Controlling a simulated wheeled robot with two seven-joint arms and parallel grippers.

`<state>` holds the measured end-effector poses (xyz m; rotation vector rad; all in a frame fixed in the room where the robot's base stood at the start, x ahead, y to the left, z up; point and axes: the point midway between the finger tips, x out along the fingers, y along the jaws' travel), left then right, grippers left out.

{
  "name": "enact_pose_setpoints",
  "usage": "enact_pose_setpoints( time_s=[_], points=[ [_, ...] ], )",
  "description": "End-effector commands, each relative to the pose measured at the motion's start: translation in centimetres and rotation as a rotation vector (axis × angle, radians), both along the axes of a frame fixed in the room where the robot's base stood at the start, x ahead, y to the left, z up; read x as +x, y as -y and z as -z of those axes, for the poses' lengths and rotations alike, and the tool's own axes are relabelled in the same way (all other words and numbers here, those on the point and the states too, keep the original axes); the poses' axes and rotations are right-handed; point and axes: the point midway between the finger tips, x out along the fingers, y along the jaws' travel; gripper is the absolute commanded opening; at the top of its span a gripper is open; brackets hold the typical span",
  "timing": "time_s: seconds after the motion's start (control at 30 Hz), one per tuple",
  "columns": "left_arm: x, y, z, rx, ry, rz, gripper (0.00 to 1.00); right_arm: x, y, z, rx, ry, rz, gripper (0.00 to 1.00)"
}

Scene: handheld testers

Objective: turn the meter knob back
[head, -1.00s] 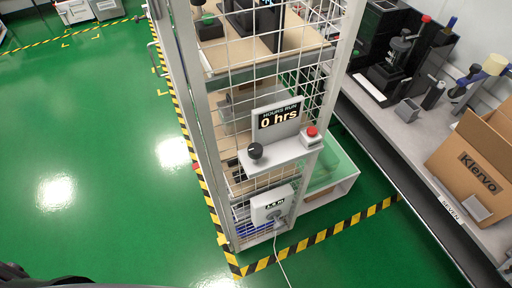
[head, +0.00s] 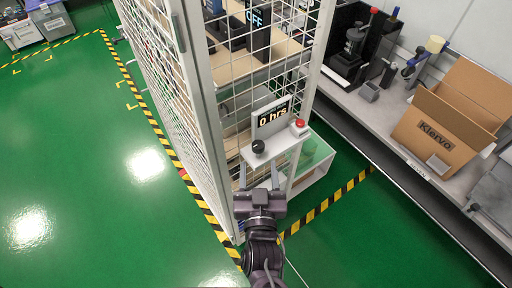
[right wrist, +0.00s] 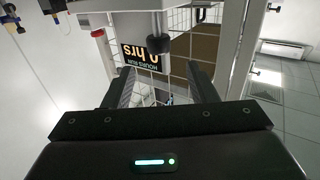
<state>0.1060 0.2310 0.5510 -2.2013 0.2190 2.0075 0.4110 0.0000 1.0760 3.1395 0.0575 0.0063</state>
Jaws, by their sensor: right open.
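The black meter knob (head: 258,146) sits on a light grey shelf (head: 283,148) on the corner of a mesh cage. Behind it stands the meter display (head: 272,117), reading "0 hrs". My right gripper (head: 259,176) is open, with its two fingers spread just below and in front of the knob in the head view. In the right wrist view the knob (right wrist: 160,41) shows beyond the open fingers, roughly midway between them and apart from both. The tilted display (right wrist: 146,50) shows behind it. My left gripper is not in view.
A red button (head: 299,126) is on the shelf, right of the display. White mesh (head: 170,85) and frame posts stand close on the left. A bench with a cardboard box (head: 448,125) is at the right.

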Motion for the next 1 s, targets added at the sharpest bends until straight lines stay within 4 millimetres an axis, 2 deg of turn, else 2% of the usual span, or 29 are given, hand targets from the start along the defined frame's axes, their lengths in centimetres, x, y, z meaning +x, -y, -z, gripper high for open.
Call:
enact_pose_setpoints(
  time_s=[0.1,0.33,0.5,0.73,0.77,1.0],
  points=[
    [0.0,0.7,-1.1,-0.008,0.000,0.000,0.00,2.1,-0.1,-0.4,0.000,0.002,0.001,0.52],
    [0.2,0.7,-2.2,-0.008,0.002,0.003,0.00,5.4,-0.3,-0.3,-0.001,0.000,-0.002,0.52],
    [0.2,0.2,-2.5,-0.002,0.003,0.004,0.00,6.4,-0.2,0.0,0.001,-0.002,-0.001,0.52],
    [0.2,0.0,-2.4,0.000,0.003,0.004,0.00,6.5,-0.2,0.1,0.001,-0.003,-0.002,0.52],
    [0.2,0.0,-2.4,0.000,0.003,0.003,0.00,6.5,-0.2,0.1,0.001,-0.003,-0.002,0.51],
    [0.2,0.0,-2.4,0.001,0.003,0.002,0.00,6.5,-0.3,0.1,0.001,-0.003,-0.002,0.19]
  ],
)
